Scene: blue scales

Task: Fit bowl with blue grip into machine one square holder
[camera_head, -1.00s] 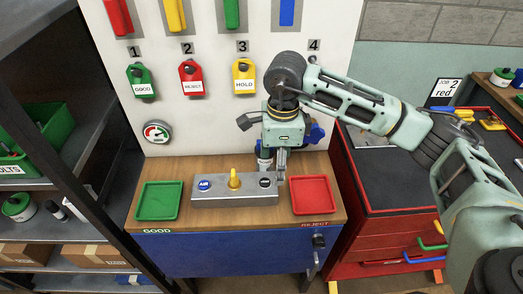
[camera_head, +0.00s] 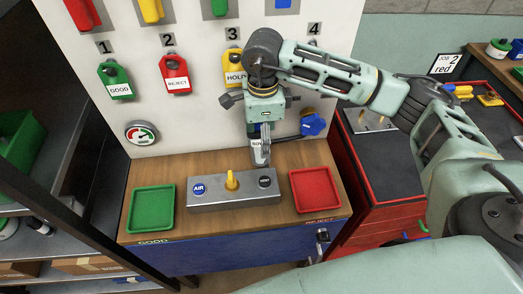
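A pale cylindrical bowl (camera_head: 259,150) with partly readable dark lettering and blue at its top hangs roughly upright below my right gripper (camera_head: 262,132). The gripper looks shut on its blue upper part, though the fingers partly hide it. The bowl is over the back right part of a grey metal block (camera_head: 214,202) on the wooden bench top. I cannot tell whether its lower end touches anything. The block carries a blue AIR disc, a yellow knob (camera_head: 231,181) and a dark disc. No square holder can be made out. My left gripper is not in view.
A green tray (camera_head: 152,231) lies left of the block and a red tray (camera_head: 293,193) right of it. Behind stands a white panel with hanging tags and a gauge (camera_head: 141,133). A dark shelf rack stands left, a red cabinet (camera_head: 370,221) right.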

